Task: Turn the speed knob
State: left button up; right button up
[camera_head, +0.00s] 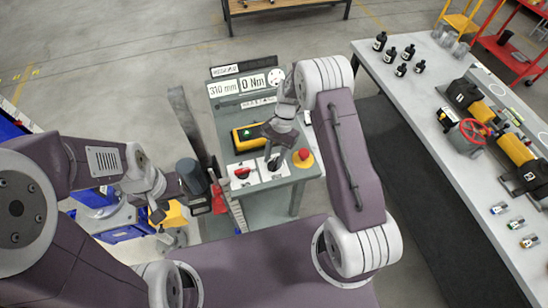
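The grey control panel (220,118) stands in the middle of the head view. On its lower part are a red-handled switch (241,172) and a dark knob (273,165), each on a white plate. Their labels are too small to read, so I cannot tell for sure which is the speed knob. My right gripper (272,152) points down just above or at the dark knob and partly hides it; whether it touches and how its fingers stand is unclear. My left gripper (158,213) is at the lower left, away from the panel, its fingers small and unclear.
The panel also carries a yellow box with a green button (246,134), a red emergency stop (304,154), and displays reading "310 mm" (223,89) and "0 Nm" (252,83). A yellow part (175,215) is beside my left gripper. A workbench (440,100) stands at the right.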

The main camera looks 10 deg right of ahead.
jog(key=shift+r, duration=0.1)
jog(key=b+v, duration=0.2)
jog(key=v, duration=0.7)
jog(key=shift+b, duration=0.35)
